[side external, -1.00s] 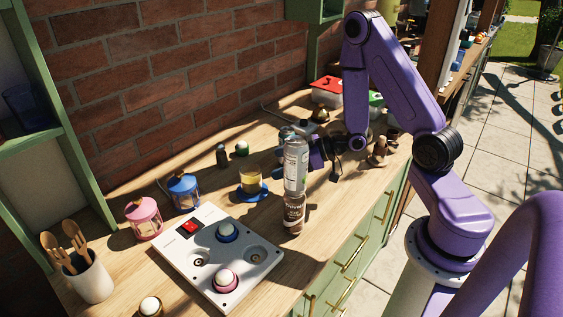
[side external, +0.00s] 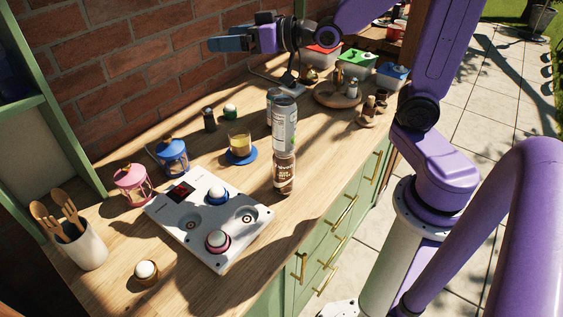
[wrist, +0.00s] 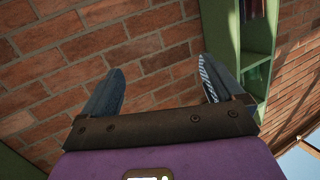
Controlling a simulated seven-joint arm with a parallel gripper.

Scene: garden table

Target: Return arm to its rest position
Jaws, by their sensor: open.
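My gripper (side external: 228,44) is raised above the back of the wooden counter (side external: 190,262), in front of the brick wall, and points left in the side view. In the wrist view my gripper (wrist: 158,88) has its two fingers spread wide with nothing between them, and only brick wall and a green shelf lie beyond. My gripper is well apart from both.
A white panel (side external: 171,209) with round knobs, blue lantern (side external: 173,158), pink lantern (side external: 132,186), utensil cup (side external: 83,250) and a glass on a blue saucer (side external: 253,157) stand on the counter. Containers and a wooden tray (side external: 337,101) are at the back right. Air around the gripper is clear.

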